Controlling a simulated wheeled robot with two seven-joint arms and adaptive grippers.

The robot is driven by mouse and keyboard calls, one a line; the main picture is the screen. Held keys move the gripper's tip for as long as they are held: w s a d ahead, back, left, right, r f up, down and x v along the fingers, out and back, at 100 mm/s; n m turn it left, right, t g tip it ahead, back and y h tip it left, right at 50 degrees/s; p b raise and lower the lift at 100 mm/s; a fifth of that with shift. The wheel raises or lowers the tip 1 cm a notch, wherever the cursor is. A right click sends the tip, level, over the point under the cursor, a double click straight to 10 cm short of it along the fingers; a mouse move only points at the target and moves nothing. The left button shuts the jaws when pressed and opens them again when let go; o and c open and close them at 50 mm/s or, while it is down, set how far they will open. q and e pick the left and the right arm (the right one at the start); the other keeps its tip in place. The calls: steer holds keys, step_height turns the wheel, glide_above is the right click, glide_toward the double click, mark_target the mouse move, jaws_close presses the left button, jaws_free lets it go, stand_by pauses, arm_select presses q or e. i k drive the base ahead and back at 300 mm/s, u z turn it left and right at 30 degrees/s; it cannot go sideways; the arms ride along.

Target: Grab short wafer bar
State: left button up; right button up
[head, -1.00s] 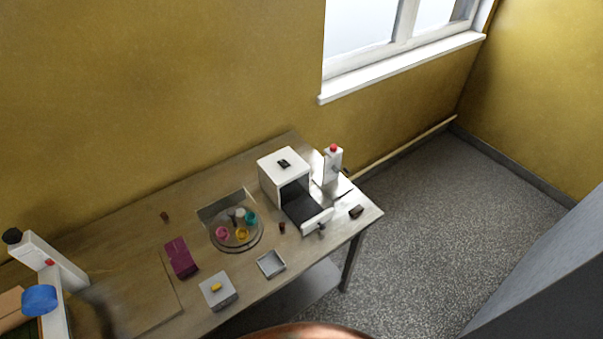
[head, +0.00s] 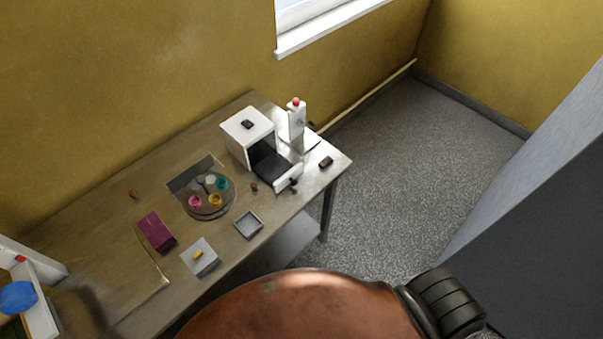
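I cannot tell for sure which piece is the short wafer bar. One small brown piece (head: 133,194) lies on the table's left part, toward the wall. Another small brown piece (head: 254,188) is between the round turntable and the white box machine. A dark brown block (head: 326,161) lies near the table's right end. Neither of my grippers shows in the head view; only a copper-coloured part of my own body fills the bottom edge.
The wooden table (head: 95,215) stands along the yellow wall. On it are a white machine (head: 247,133), a white dispenser (head: 297,120), a round turntable (head: 217,207) with coloured cups, a small metal tray (head: 240,230), a purple box (head: 156,231) and a grey box (head: 206,264).

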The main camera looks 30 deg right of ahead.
mark_target(325, 162)
steer(key=z, duration=0.05)
steer(key=k, duration=0.55)
steer(key=z, duration=0.55)
steer(key=i, duration=1.25)
steer(key=u, duration=0.45)
